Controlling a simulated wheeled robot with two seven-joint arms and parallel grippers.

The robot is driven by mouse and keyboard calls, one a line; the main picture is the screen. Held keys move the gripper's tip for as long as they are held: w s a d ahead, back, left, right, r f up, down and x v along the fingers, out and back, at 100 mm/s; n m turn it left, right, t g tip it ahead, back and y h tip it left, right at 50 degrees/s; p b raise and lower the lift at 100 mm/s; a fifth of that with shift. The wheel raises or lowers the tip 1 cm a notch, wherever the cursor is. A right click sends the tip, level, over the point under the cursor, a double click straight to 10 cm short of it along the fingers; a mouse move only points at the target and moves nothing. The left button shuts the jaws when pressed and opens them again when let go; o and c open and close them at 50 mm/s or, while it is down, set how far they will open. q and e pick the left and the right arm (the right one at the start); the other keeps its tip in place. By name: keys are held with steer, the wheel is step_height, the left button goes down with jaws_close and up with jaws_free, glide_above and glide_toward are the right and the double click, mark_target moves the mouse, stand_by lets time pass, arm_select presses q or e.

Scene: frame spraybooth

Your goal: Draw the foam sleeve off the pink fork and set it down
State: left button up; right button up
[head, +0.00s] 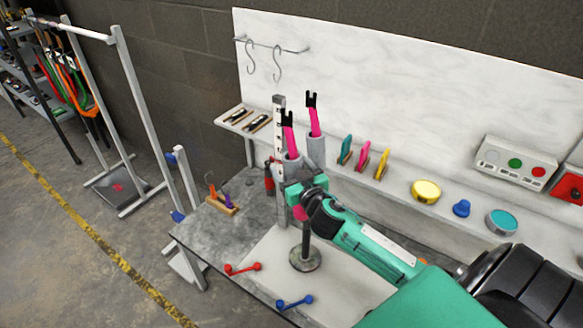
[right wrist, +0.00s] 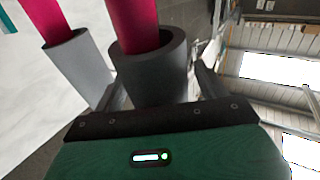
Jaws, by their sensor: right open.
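Two pink forks with black tips stand upright side by side in the head view, a left one (head: 289,138) and a right one (head: 315,122). Each rises from a grey foam sleeve, the left one (head: 291,168) and the right one (head: 316,151). My right gripper (head: 295,187) is at the left sleeve, hiding its lower part. In the right wrist view, one dark grey sleeve (right wrist: 152,78) with a pink fork (right wrist: 136,32) in it stands between the open fingers. The other sleeve (right wrist: 72,68) is outside them, to the left. My left gripper is out of view.
A round-based stand (head: 305,259) is on the bench below my gripper. A perforated post (head: 279,125) rises close behind the forks. A red double-ended tool (head: 242,268) and a blue one (head: 294,302) lie on the bench.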

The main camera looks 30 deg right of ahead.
mark_target(286, 140)
steer(key=c, duration=1.1)
steer(key=shift+w+r+p, duration=0.15)
steer(key=shift+r+p, duration=0.5)
steer(key=shift+r, duration=0.25)
steer(key=shift+c, duration=0.2)
steer(key=shift+a+r+p, duration=0.1)
steer(key=shift+r+p, duration=0.2)
steer(key=shift+w+r+p, duration=0.2)
steer(key=shift+r+p, duration=0.6)
steer(key=shift+r, duration=0.15)
steer(key=shift+a+r, duration=0.1)
steer(key=shift+r, duration=0.05)
steer(key=shift+w+a+r+p, duration=0.1)
steer(key=shift+w+r+p, duration=0.15)
steer(key=shift+r+p, duration=0.65)
steer(key=shift+w+a+r+p, duration=0.1)
steer(key=shift+w+r+p, duration=0.15)
steer(key=shift+r+p, duration=0.65)
steer(key=shift+r, duration=0.1)
steer(key=shift+r, duration=0.1)
